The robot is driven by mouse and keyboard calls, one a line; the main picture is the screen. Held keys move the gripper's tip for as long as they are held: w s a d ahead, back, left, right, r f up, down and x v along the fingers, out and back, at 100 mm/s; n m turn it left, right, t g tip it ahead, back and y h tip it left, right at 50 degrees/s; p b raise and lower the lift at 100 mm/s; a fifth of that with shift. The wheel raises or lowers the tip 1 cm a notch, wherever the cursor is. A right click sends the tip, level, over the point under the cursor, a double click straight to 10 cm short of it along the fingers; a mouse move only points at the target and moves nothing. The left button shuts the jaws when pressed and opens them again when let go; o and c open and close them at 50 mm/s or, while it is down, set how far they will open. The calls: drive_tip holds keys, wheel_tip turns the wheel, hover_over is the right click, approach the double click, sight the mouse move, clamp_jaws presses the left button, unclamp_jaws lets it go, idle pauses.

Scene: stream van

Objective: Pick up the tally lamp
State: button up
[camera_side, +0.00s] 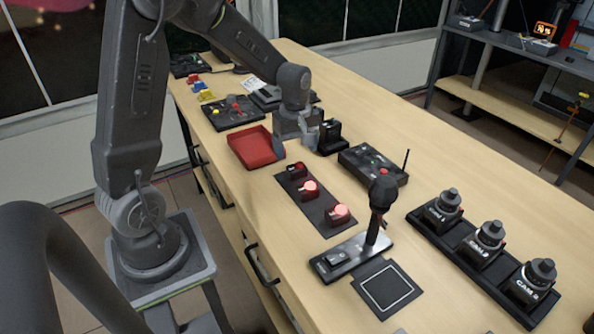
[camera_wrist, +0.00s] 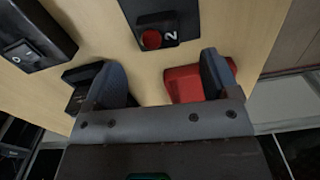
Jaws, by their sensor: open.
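A dark strip (camera_side: 324,223) lies on the bench and carries small lamp-like pieces: a dark one with a red spot (camera_side: 296,170), a lit red one (camera_side: 309,189) and another lit red one (camera_side: 339,213). I cannot tell which is the tally lamp. My gripper (camera_side: 298,146) points down, just behind the strip's far end.
A red tray (camera_side: 254,149) is close on the left, also beside one finger in the wrist view (camera_wrist: 183,82). A black device (camera_side: 330,138) and a dark box (camera_side: 371,164) stand right. A black stick (camera_side: 382,192) and a camera rack (camera_side: 484,246) stand nearer.

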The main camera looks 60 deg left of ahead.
sight(295, 164)
drive_tip(key=shift+a+f, duration=0.1)
drive_tip(key=shift+f, duration=3.1)
drive_tip(key=shift+w, duration=0.1)
drive_tip(key=c, duration=1)
